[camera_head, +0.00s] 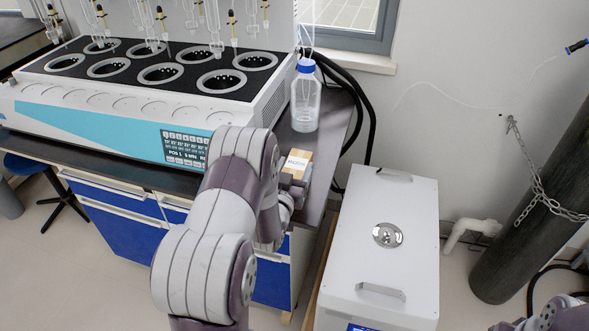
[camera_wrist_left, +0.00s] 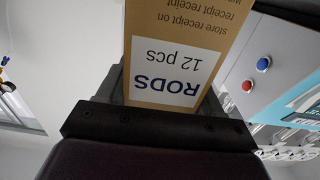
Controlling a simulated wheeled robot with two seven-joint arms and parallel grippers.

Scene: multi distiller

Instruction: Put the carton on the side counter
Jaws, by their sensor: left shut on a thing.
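The carton (camera_head: 298,164) is a small brown cardboard box with a white label. It shows in the head view at the right end of the dark counter (camera_head: 325,125), in front of the bottle. My left gripper (camera_head: 293,179) is shut on it, and my left arm partly hides both. In the left wrist view the carton (camera_wrist_left: 180,65) stands between the fingers, and its label reads "RODS 12 pcs". I cannot tell whether the carton touches the counter top or is held just above it. My right gripper is out of view; only a bit of my right arm shows at the lower right corner.
A clear bottle with a blue cap (camera_head: 305,95) stands behind the carton. The multi distiller (camera_head: 140,125) fills the counter to the left. A white lidded box unit (camera_head: 380,250) stands to the right, beyond a gap. A dark chained cylinder (camera_head: 535,200) is at far right.

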